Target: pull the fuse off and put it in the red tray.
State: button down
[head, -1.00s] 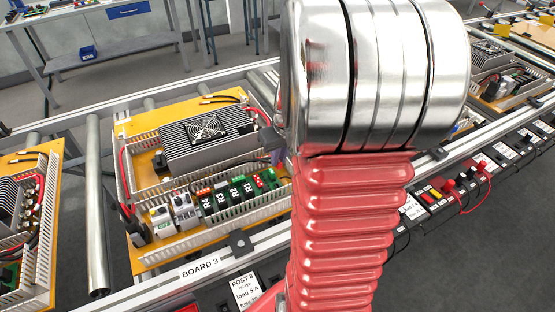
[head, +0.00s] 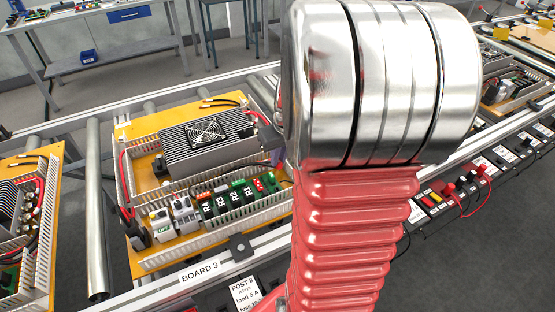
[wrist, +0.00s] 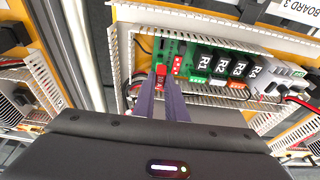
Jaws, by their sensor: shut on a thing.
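The fuse (wrist: 161,73) is a small red block at the green end of the relay row in the wrist view. My gripper (wrist: 162,79) has its two purple fingers shut on it. Whether the fuse is still seated or lifted clear cannot be told. In the head view my gripper's fingers (head: 276,157) show only partly beside the board's right part, and my arm hides much there. I cannot make out the red tray in either view.
Relays R1 to R4 (wrist: 231,67) and a red block with white dots (wrist: 179,64) stand close beside the fuse. Slotted white duct walls (head: 190,243) edge the row. A finned unit with a fan (head: 205,135) stands behind it on the orange board.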

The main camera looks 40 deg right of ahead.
jog(key=shift+r, duration=1.2)
jog(key=shift+w+a+f, duration=0.1)
jog(key=shift+w+a, duration=0.2)
jog(key=shift+w, duration=0.05)
jog(key=w+a+f+n, duration=0.1)
jog(key=w+a+f, duration=0.1)
jog(key=w+a, duration=0.6)
jog(key=w+a+f+n, duration=0.2)
jog(key=w+a, duration=0.6)
jog(key=a, duration=1.1)
jog(key=shift+f+y, duration=0.4)
jog(key=shift+f, duration=0.2)
jog(key=shift+w, duration=0.1)
